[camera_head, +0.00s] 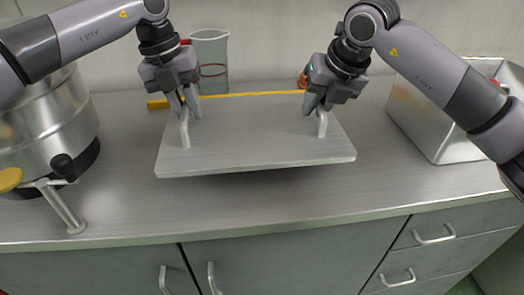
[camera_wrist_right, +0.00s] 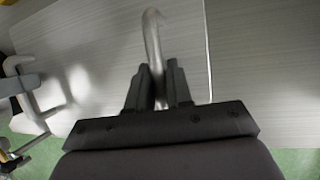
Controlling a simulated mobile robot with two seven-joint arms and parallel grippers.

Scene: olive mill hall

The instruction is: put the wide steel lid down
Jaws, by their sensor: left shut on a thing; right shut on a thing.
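The wide steel lid (camera_head: 255,130) is a flat grey rectangular plate with a bar handle near each end. It is held level over the worktop, with a dark shadow under its front edge; the height of the gap is hard to tell. My left gripper (camera_head: 183,108) is shut on the lid's left handle (camera_head: 185,132). My right gripper (camera_head: 318,104) is shut on the right handle (camera_head: 322,124). In the right wrist view the right handle (camera_wrist_right: 153,40) stands between the fingers, with the lid (camera_wrist_right: 100,70) behind it.
A steel vessel with a tap (camera_head: 45,130) stands at the left. A clear measuring jug (camera_head: 210,62) and a yellow strip (camera_head: 250,95) are behind the lid. A steel bin (camera_head: 425,125) stands at the right. The worktop (camera_head: 250,205) in front is bare, above drawers and cupboard doors.

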